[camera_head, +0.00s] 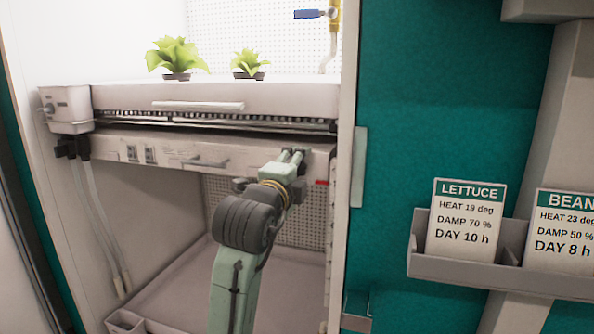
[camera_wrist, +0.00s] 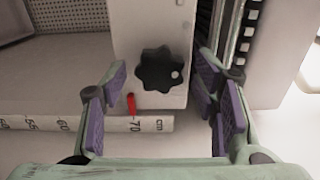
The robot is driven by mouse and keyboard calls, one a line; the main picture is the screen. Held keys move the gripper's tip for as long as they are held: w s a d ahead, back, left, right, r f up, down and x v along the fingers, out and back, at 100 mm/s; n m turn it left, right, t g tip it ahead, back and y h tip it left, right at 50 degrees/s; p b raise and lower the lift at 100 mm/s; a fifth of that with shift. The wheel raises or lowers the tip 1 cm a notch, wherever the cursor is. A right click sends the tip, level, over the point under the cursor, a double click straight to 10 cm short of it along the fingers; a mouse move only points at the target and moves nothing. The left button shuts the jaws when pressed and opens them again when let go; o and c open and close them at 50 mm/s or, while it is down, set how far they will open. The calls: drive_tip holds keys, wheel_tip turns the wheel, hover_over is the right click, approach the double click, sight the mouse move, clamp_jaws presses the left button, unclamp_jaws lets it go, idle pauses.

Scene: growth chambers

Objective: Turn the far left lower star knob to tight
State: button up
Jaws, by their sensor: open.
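A black star knob (camera_wrist: 160,70) with a pale dot on its right side sits on a light bracket in the wrist view. My gripper (camera_wrist: 162,80) is open, with purple-padded fingers on either side of the knob and visible gaps between them and it. In the head view my gripper (camera_head: 291,157) is at the right part of the lower pale rail (camera_head: 120,148), and its arm hides the knob there. A dark knob-like part (camera_head: 72,147) shows at the far left, under a white box. Whether the knob is tight cannot be told.
A ruler scale (camera_wrist: 60,125) with a red pointer (camera_wrist: 131,103) near 70 cm lies beside the knob. Above the rail is a shelf (camera_head: 200,103) with two plants (camera_head: 175,57). A chamber side wall (camera_head: 347,120) stands close to the right. Open space lies below the rail.

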drive_tip(key=v, duration=1.2)
